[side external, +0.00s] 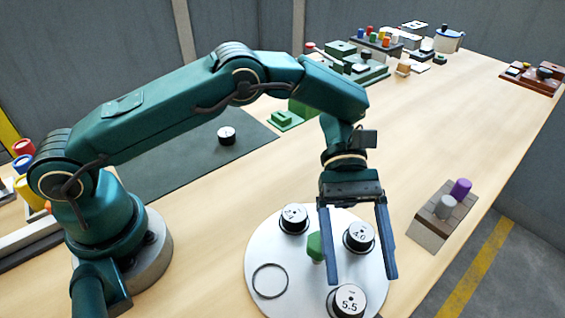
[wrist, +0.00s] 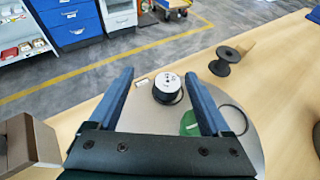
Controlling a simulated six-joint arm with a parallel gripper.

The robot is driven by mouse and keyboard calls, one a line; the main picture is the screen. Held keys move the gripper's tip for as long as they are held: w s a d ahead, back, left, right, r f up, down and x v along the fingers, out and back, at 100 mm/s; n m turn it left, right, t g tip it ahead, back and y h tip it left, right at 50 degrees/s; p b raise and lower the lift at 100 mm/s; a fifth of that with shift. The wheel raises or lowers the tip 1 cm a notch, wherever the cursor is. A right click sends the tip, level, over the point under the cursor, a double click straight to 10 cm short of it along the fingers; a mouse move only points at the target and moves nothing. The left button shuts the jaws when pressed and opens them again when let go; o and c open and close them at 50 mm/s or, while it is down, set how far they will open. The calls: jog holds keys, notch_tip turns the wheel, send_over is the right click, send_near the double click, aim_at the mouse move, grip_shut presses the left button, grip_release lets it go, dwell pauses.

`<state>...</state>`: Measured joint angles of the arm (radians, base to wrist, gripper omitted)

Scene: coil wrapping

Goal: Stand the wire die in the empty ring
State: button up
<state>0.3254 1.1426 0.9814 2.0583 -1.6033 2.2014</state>
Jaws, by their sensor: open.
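A round white plate (side external: 330,220) carries black dies with white tops: one at the back left (side external: 293,219), one marked 4.0 (side external: 358,237) and one marked 5.5 (side external: 348,301) at the front. A thin black empty ring (side external: 270,281) lies at the plate's front left, and also shows in the wrist view (wrist: 236,119). Another die (side external: 227,135) stands on the dark mat. My gripper (side external: 361,266) is open and empty above the plate. In the wrist view, a die (wrist: 168,88), apparently the 5.5 one, lies between and beyond the fingertips.
A green post (side external: 315,246) stands mid-plate. A grey-brown block (side external: 440,222) with grey and purple cylinders stands right of the plate. A black spool (wrist: 224,62) stands beyond the plate in the wrist view. Coloured fixtures (side external: 380,42) fill the far end. The table's right middle is clear.

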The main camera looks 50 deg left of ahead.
jog(key=v, duration=0.9)
jog(key=shift+w+a+r, duration=0.1)
jog(key=shift+a+r, duration=0.05)
jog(key=w+d+r+n+t+h, duration=0.25)
jog(key=w+r+n+t, duration=0.4)
jog(key=r, duration=0.35)
jog(key=w+d+r+n+t+h, duration=0.2)
jog(key=w+r+n+t+h, duration=0.2)
jog(key=w+r+n+t, duration=0.35)
jog(key=a+r+n+t+y, duration=1)
jog(key=a+n+t, duration=0.2)
jog(key=n, duration=1)
jog(key=s+a+f+n+g+y, duration=0.3)
jog(key=s+a+f+n+y, duration=0.45)
jog(key=n, duration=0.65)
jog(key=s+f+n+g, duration=0.4)
jog(key=s+f+n, duration=0.1)
jog(key=s, duration=0.5)
jog(key=s+f+n+g, duration=0.5)
jog(key=s+f, duration=0.3)
jog(key=s, duration=0.2)
jog(key=shift+s+f+n, duration=0.2)
jog(key=shift+f+n, duration=0.05)
jog(key=shift+n, duration=0.35)
